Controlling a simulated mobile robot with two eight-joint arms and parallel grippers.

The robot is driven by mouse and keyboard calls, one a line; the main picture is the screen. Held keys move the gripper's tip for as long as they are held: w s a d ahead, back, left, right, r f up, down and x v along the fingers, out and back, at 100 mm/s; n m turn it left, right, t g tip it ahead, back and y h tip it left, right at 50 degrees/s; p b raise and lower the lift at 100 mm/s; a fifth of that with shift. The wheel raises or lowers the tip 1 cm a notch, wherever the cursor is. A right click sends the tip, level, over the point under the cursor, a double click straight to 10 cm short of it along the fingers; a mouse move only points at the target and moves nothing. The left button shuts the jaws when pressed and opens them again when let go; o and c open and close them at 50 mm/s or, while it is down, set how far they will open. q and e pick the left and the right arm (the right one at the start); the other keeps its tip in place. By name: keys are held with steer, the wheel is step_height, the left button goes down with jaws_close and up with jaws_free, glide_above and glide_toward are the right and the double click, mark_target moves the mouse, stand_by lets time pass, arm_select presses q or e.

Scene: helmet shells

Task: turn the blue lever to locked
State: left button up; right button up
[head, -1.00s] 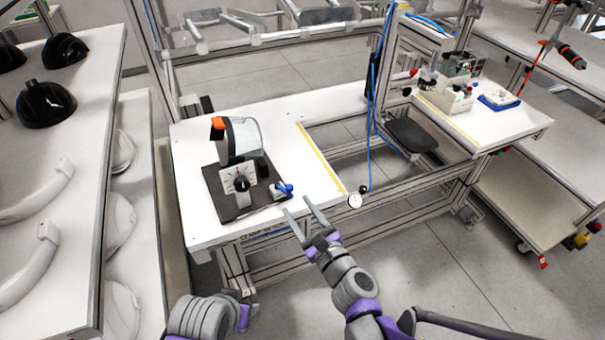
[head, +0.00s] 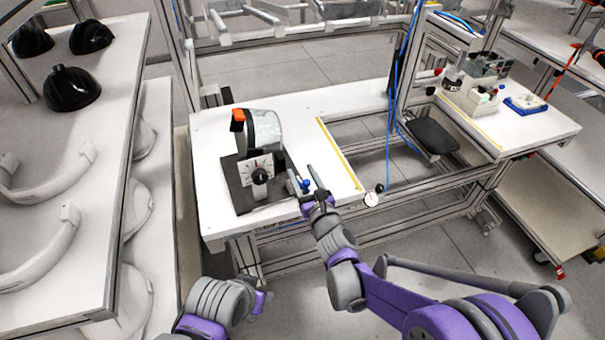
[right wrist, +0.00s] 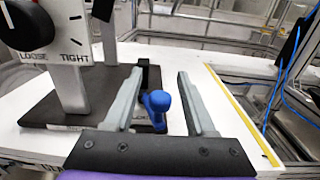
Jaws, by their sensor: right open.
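The blue lever (right wrist: 157,103) sits between the two open fingers of my right gripper (right wrist: 160,105) in the right wrist view, apart from the right finger and closer to the left one. In the head view the blue lever (head: 305,185) shows at the right edge of the dark base plate (head: 240,196), beside my right gripper (head: 302,178). The fixture (head: 262,135) on the plate has a black knob (head: 260,176) on a white dial; LOOSE and TIGHT are readable in the wrist view. My left arm shows at the bottom, but its fingers are not clearly visible.
The white table (head: 310,110) is clear behind the fixture, with a yellow strip (head: 340,155) along its right side. A shelf (head: 60,200) with helmet shells stands at the left.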

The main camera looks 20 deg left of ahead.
steer(key=shift+w, duration=0.1)
jaws_close()
stand_by(0.5)
